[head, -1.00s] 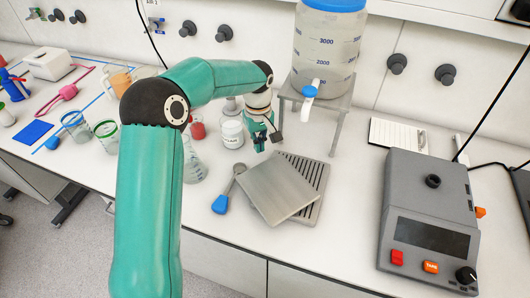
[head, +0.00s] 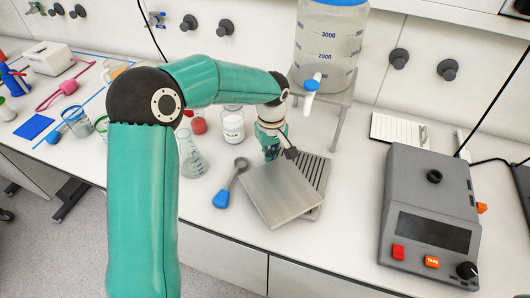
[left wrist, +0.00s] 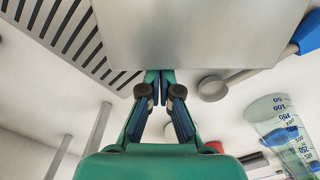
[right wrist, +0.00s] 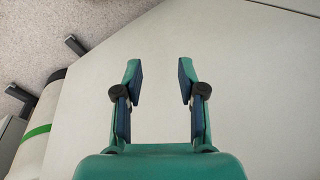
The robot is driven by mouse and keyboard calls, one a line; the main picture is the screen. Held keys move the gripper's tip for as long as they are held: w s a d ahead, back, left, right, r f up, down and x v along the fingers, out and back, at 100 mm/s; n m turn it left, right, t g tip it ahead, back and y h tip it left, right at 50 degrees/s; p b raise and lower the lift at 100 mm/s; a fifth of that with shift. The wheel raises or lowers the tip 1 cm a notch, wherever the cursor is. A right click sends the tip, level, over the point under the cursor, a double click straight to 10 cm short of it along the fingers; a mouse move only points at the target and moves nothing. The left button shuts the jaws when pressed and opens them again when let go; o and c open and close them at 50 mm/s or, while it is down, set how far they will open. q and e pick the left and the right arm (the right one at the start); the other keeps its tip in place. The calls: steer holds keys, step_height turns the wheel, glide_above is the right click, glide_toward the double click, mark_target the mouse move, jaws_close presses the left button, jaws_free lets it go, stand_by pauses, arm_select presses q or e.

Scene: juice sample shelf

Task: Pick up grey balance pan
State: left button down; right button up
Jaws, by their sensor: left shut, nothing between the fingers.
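The grey balance pan (head: 281,194) is a square metal plate lying tilted over a slotted grate (head: 318,174) on the bench. It fills the top of the left wrist view (left wrist: 205,30). My left gripper (head: 270,154) is at the pan's back edge, fingers pointing down. In the left wrist view its fingertips (left wrist: 160,76) are together and empty, close to the pan's edge; I cannot tell if they touch it. My right gripper (right wrist: 160,68) is open and empty in the right wrist view. It is not seen in the head view.
The grey balance (head: 428,215) with a bare black post stands at right. A blue-handled spoon (head: 221,198) lies left of the pan. A flask (head: 190,158), a white jar (head: 232,127) and a large container (head: 328,45) on a stand are nearby. Bench between pan and balance is clear.

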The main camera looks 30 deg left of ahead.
arm_select(q)
steer(key=shift+s+d+f+b, duration=0.15)
steer(key=shift+s+d, duration=0.1)
steer(key=shift+d, duration=0.15)
steer(key=shift+s+d+f+b, duration=0.1)
steer(key=shift+s+d+b, duration=0.1)
steer(key=shift+d, duration=0.15)
steer(key=shift+s+d+r, duration=0.2)
steer(key=shift+s+d, duration=0.05)
steer(key=shift+d, duration=0.1)
arm_select(e)
steer(key=shift+f, duration=0.75)
arm_select(q)
steer(key=shift+w+a, duration=0.1)
